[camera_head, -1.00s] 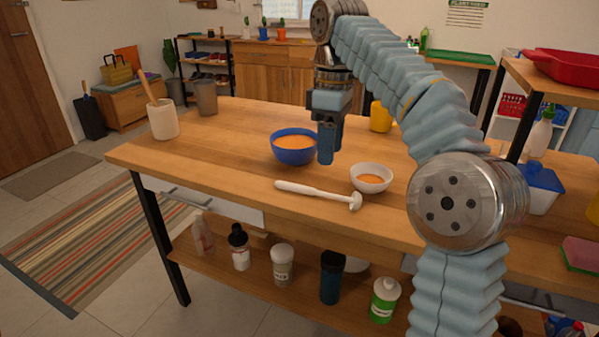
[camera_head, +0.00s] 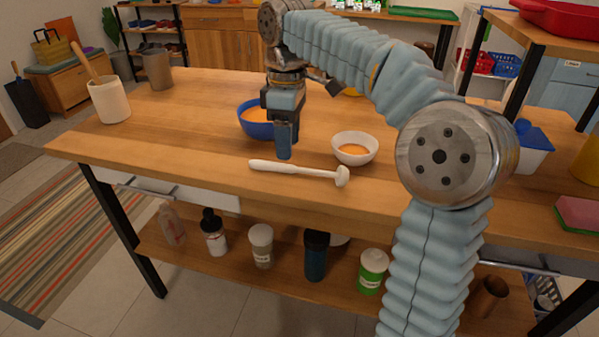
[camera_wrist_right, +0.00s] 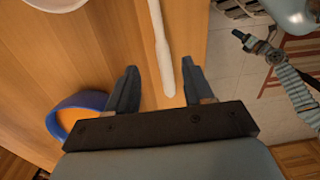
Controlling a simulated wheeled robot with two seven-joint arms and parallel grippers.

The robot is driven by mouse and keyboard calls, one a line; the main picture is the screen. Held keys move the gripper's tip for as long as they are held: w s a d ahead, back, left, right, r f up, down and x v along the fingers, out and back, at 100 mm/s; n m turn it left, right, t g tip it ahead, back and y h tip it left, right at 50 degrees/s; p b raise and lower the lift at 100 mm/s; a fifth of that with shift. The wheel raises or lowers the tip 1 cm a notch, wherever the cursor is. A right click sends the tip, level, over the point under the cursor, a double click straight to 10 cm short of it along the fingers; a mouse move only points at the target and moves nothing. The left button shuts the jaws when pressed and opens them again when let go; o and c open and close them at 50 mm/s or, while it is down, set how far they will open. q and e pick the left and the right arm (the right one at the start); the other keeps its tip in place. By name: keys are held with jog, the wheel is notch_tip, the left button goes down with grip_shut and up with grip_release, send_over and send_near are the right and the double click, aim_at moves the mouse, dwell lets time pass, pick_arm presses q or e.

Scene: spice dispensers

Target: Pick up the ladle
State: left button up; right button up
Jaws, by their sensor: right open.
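The white ladle (camera_head: 300,171) lies on the wooden table near its front edge, its long handle to the left and its small head to the right. My right gripper (camera_head: 284,150) points down just behind the handle, in front of the blue bowl. In the right wrist view my right gripper (camera_wrist_right: 157,84) is open and empty, and the ladle's handle (camera_wrist_right: 162,50) reaches in between the two fingers. The handle's end lies near the fingertips; I cannot tell the exact height gap. The ladle's head is outside that view. My left gripper is not in view.
A blue bowl (camera_head: 254,128) with orange contents stands behind the gripper, and it also shows in the right wrist view (camera_wrist_right: 58,112). A white bowl (camera_head: 368,142) stands right of the gripper. A cream crock (camera_head: 109,103) and grey cup (camera_head: 158,70) stand at the left.

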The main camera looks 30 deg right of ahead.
aim_at(296, 170)
jog(key=f, duration=0.4)
jog(key=shift+s+a+f+b, duration=0.2)
jog(key=shift+s+f+b, duration=0.1)
jog(key=shift+b, duration=0.05)
grip_shut()
